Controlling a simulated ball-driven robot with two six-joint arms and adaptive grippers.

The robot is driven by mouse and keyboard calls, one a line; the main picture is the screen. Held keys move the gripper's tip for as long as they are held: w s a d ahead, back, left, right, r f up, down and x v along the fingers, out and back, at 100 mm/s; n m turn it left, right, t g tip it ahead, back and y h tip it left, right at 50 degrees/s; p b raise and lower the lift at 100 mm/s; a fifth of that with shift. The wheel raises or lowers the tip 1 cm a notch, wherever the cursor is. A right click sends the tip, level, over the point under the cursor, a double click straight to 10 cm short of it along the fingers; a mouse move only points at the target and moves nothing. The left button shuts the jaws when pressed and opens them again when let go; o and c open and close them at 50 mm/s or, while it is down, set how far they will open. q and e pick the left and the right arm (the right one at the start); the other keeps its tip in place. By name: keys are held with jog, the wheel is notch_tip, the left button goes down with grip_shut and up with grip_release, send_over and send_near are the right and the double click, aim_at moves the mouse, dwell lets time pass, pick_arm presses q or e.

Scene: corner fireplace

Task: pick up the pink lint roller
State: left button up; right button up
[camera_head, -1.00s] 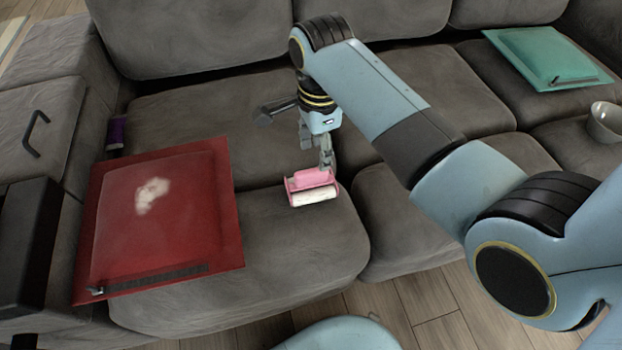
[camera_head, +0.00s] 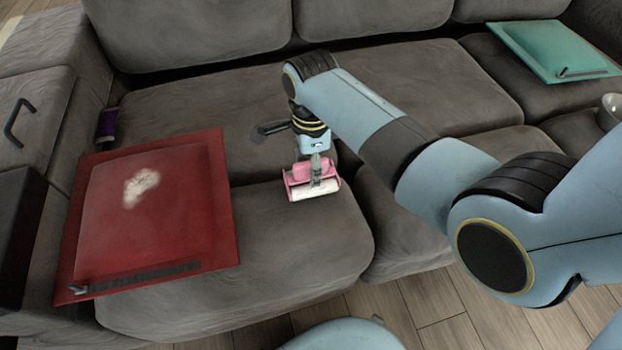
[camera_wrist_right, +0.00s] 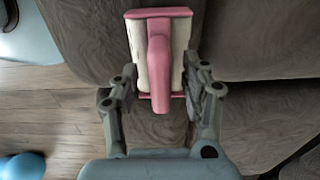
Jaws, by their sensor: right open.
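The pink lint roller (camera_head: 301,178) lies on the grey sofa seat, near the gap between two cushions, with its white roll facing the front. My right gripper (camera_head: 316,180) is over it, pointing down, and hides part of it. In the right wrist view the lint roller (camera_wrist_right: 159,55) shows its pink handle in the middle, between the two fingers of my open right gripper (camera_wrist_right: 159,92). The fingertips are on either side of it, near the ends of the roll. I cannot tell whether they touch it. My left gripper is not in view.
A red cushion (camera_head: 190,225) with a pale patch lies to the left on the sofa (camera_head: 290,235). A purple cylinder (camera_head: 107,124) is by the left armrest. A teal cushion (camera_head: 545,45) and a bowl (camera_head: 609,112) are at the right. Wooden floor (camera_head: 440,310) shows in front.

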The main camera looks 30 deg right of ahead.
jog(key=shift+r, duration=0.1)
grip_shut()
dwell(0.4)
jog(key=shift+r, duration=0.35)
notch_tip(320, 180, up, 4)
jog(key=shift+w+p, duration=0.1)
jog(key=shift+p, duration=1.15)
jog(key=s+d+r+p, duration=0.4)
jog(key=s+d+r, duration=0.2)
jog(key=s+d, duration=0.2)
jog(key=shift+s+r, duration=0.15)
jog(key=shift+s, duration=0.1)
